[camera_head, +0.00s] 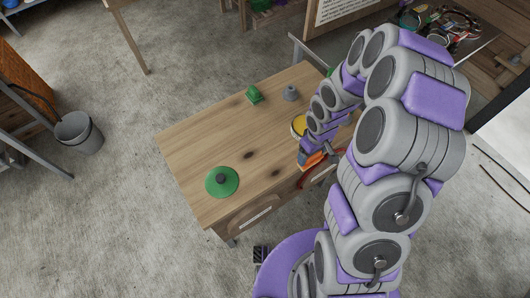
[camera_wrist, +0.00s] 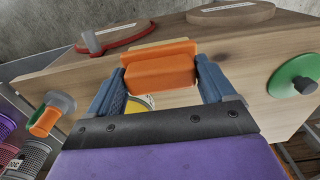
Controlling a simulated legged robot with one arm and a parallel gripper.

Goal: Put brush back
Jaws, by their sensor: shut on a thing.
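My gripper (camera_wrist: 160,66) has its two blue fingers shut on an orange block-shaped thing (camera_wrist: 158,74), with one finger on each side. This may be the brush; no bristles can be made out. In the head view the orange thing (camera_head: 313,159) shows at my gripper (camera_head: 304,157), by the right part of the wooden table's front edge. A yellow round thing (camera_head: 298,123) lies on the table just behind my gripper, partly hidden by my arm. It also shows in the wrist view (camera_wrist: 142,102), between the fingers.
The wooden table (camera_head: 205,148) holds a green round thing with a grey knob (camera_head: 221,183), a green block (camera_head: 254,94) and a grey knob-like thing (camera_head: 290,93). Its front has a brown oval plate (camera_wrist: 231,14) and a red-rimmed one (camera_wrist: 116,36). A grey bucket (camera_head: 79,133) stands left.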

